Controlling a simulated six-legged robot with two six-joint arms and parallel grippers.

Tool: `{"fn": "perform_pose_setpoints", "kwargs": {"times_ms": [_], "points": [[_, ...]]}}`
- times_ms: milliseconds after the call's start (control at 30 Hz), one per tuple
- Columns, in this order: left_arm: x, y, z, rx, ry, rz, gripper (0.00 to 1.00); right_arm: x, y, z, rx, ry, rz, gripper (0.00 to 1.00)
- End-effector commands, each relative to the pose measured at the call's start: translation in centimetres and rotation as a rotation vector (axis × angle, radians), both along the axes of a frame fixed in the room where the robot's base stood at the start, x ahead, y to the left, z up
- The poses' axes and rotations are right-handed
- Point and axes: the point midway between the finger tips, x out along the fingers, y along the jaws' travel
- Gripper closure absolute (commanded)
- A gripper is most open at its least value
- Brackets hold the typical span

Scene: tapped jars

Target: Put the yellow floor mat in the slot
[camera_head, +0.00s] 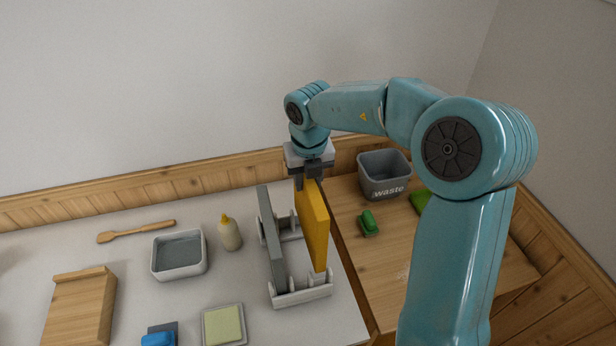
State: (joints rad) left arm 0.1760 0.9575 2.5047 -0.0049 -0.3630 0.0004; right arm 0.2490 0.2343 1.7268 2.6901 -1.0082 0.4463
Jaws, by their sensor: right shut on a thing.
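The yellow floor mat (312,222) is a flat upright panel in the middle of the head view. My right gripper (309,182) is above it, pointing down, and is shut on its top far edge. The white rack (301,292) stands under and beside the mat, near the table's right edge. A grey panel (271,237) stands upright in the rack, left of the mat. The mat is at the right part of the rack; I cannot tell whether its lower edge sits in the slot. My left gripper is not in view.
A grey waste bin (384,176) and green items (369,223) are on the wooden surface at right. A squeeze bottle (230,233), a grey tray (179,255), a wooden spatula (137,232), a wooden block (81,308), a yellow-green pad (224,326) and a blue item (158,339) lie left.

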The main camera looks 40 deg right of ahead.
Motion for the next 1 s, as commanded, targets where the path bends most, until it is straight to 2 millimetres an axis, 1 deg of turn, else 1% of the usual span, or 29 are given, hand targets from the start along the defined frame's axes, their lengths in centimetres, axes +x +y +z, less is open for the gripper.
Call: {"fn": "perform_pose_setpoints", "kwargs": {"times_ms": [167,1000], "points": [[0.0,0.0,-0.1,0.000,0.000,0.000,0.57,0.0,0.0,-0.1,0.000,-0.001,0.000,1.00],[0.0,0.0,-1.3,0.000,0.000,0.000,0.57,0.0,0.0,-4.4,0.000,0.000,0.000,1.00]]}}
